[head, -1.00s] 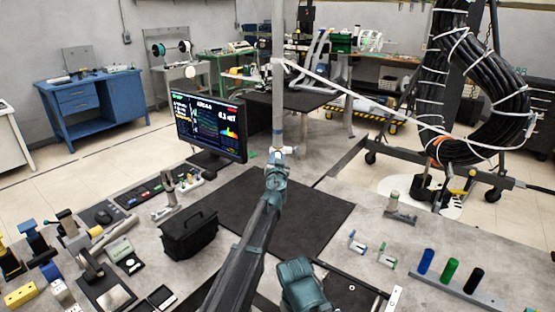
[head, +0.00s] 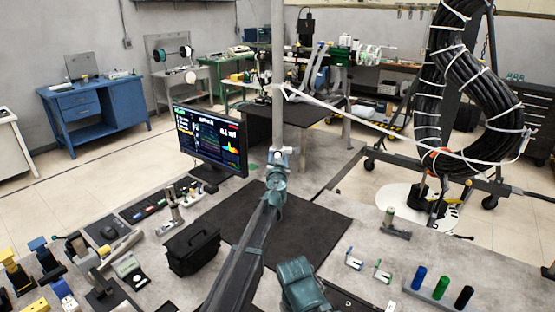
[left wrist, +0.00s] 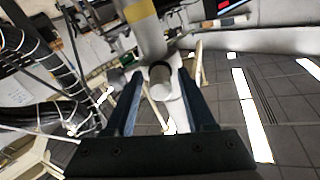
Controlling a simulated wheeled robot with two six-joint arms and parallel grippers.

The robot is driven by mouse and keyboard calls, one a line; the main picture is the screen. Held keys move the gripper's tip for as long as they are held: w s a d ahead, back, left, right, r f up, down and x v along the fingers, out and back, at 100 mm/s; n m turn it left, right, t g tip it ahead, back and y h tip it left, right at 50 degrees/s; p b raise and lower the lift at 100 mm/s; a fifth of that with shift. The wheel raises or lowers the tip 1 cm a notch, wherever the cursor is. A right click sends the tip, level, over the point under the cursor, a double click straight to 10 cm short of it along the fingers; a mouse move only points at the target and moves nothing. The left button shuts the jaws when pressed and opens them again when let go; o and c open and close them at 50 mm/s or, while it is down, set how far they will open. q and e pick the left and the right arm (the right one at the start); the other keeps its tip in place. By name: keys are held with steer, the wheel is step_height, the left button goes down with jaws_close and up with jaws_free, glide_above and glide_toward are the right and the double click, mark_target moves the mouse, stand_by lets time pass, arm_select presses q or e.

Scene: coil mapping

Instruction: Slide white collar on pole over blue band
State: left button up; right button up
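The grey pole (head: 278,60) stands upright in the middle of the head view; it also shows in the left wrist view (left wrist: 149,35). My left gripper (head: 278,163) is at the pole. A small white collar (head: 285,151) sits on the pole at its fingertips. In the left wrist view, the dark fingers (left wrist: 163,92) stand either side of the white collar (left wrist: 166,108) and appear shut on it. A yellowish band shows on the pole at the top there. I cannot make out a blue band.
A white line (head: 400,130) runs from the pole above my gripper to the black cable coil (head: 428,90) at right. A bench with a monitor (head: 210,140), a black bag (head: 193,250) and a rack of coloured cylinders (head: 438,290) lies below. A dark mat (head: 318,235) is mostly clear.

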arm_select(q)
steer(key=shift+o, duration=0.2)
steer(key=shift+s, duration=0.2)
steer(key=s, duration=1.3)
steer(key=shift+s, duration=0.25)
steer(key=shift+a, duration=0.1)
